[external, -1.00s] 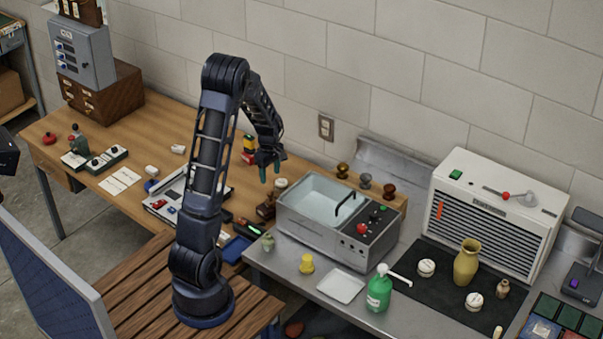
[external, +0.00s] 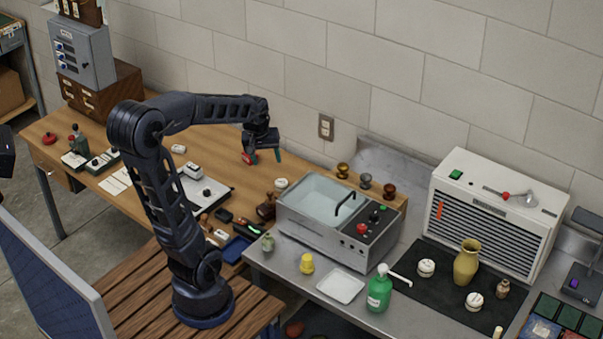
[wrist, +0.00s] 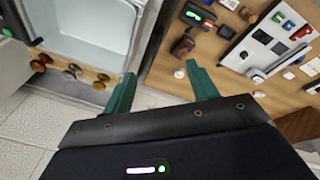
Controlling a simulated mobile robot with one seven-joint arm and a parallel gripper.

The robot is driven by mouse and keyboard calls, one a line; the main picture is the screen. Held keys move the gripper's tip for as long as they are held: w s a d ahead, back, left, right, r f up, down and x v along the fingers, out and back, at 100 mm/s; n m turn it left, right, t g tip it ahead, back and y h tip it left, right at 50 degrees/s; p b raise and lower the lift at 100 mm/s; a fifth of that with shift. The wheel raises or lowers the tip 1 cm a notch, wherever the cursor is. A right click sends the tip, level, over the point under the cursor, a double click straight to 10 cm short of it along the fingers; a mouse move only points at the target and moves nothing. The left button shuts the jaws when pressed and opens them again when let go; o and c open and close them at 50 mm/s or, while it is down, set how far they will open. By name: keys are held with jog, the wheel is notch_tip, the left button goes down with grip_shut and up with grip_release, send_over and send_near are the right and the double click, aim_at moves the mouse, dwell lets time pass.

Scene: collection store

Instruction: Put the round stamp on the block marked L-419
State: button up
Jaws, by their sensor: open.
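My gripper (external: 263,158) is open and empty above the wooden desk, left of the metal basin. In the wrist view its two green fingertips (wrist: 161,88) are apart with nothing between them. Three knob-handled pieces, possibly stamps, stand in a row behind the basin: a gold one (external: 342,170), a grey one (external: 365,181) and a brown one (external: 390,190). I cannot tell which is the round stamp. A dark brown block-like piece (external: 266,207) stands at the desk's right end, below a small white round piece (external: 281,184). I cannot read L-419 on anything.
The metal basin (external: 345,243) stands right of my gripper. A yellow piece (external: 307,263), a white tray (external: 340,288) and a green bottle (external: 379,290) stand in front of it. A black mat (external: 440,298) holds a vase (external: 466,262). The wall is close behind.

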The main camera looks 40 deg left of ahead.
jog(key=s+d+r+m+t, duration=0.1)
jog(key=s+d+r+m, duration=0.1)
jog(key=s, duration=0.5)
jog(key=s+d+r+m, duration=0.2)
jog(key=s+m, duration=0.3)
jog(key=s, duration=0.2)
jog(key=shift+s+d+r+t, duration=0.3)
jog(key=shift+s+r+t, duration=0.05)
jog(key=shift+t, duration=0.05)
dwell(0.4)
